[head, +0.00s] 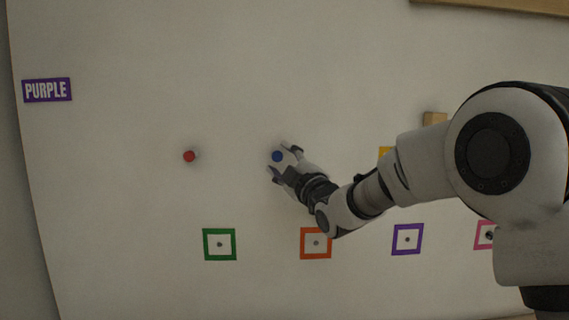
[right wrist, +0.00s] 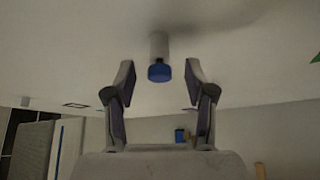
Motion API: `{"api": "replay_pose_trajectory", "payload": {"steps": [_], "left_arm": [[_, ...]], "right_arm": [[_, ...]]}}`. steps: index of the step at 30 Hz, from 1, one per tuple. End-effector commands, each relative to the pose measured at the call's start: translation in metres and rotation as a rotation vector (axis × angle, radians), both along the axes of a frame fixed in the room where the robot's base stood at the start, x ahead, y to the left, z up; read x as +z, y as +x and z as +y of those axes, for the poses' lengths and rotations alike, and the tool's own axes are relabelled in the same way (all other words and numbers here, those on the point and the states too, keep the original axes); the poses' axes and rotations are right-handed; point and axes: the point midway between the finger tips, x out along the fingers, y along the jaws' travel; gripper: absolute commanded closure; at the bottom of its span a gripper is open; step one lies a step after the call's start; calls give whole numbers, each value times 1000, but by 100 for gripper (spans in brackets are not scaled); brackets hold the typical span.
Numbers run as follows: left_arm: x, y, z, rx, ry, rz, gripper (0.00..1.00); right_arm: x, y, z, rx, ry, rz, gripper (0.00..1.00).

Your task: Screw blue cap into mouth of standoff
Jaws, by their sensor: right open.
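The blue cap (head: 277,156) shows as a round blue disc on the pale wall in the head view. In the right wrist view the blue cap (right wrist: 160,73) is at the end of a pale cylindrical standoff (right wrist: 159,45) that sticks out of the wall. A dark narrow part shows between cap and standoff. My right gripper (head: 284,162) is open, with one finger on each side of the cap. In the right wrist view the fingers of my right gripper (right wrist: 160,80) stand apart from the cap, with gaps on both sides. My left gripper is not in view.
A red cap (head: 189,156) is on the wall to the left. Below are green (head: 205,245), orange (head: 304,246), purple (head: 395,246) and pink (head: 478,236) square frames. A "PURPLE" sign (head: 47,90) is at upper left. My right arm covers part of the wall's right side.

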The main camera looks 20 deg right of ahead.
Motion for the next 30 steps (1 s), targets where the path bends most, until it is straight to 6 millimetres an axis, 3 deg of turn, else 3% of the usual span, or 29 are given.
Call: {"api": "replay_pose_trajectory", "payload": {"steps": [5, 12, 18, 29, 30], "left_arm": [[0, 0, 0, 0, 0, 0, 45], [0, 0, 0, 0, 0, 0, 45], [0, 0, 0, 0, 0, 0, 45], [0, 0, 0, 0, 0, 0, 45], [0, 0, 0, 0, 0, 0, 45]], "right_arm": [[-4, -18, -4, -1, 1, 1, 45], [-20, -75, -15, -1, 4, 2, 45], [-29, -108, -20, 0, 2, 1, 45], [-31, -114, -21, 0, 0, 0, 45], [-31, -114, -21, 0, 0, 0, 52]]}}
